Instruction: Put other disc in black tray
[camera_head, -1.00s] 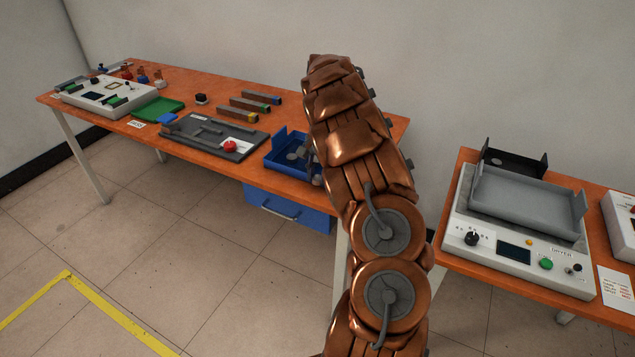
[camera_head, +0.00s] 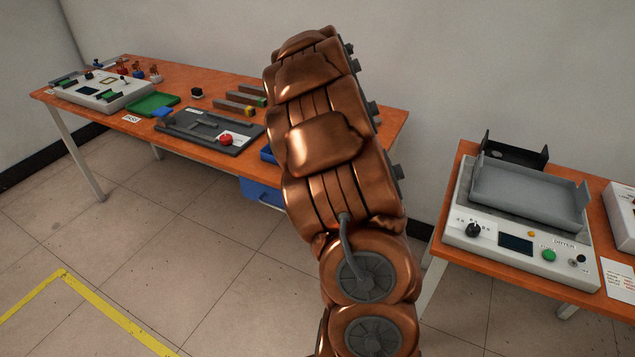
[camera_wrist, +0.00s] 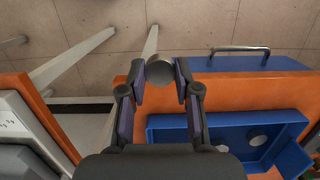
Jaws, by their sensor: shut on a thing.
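My gripper (camera_wrist: 164,84) is shut on a grey disc (camera_wrist: 160,71), held between the fingertips in the wrist view. In that view the floor shows beyond the disc. In the head view my arm hides the gripper and this disc. The black tray (camera_head: 521,158) is at the right in the head view, behind a larger grey tray on the dryer. A small round grey mark, perhaps a disc, shows at its left end. A blue tray (camera_wrist: 222,120) lies right of my gripper in the wrist view, with a grey disc (camera_wrist: 257,137) inside.
The dryer (camera_head: 485,240) carries the grey tray (camera_head: 525,202) and stands on the right table. A gap separates it from the long left table (camera_head: 85,125). My arm covers much of the left table's right end. A fixture with a red knob (camera_head: 226,139) stands there.

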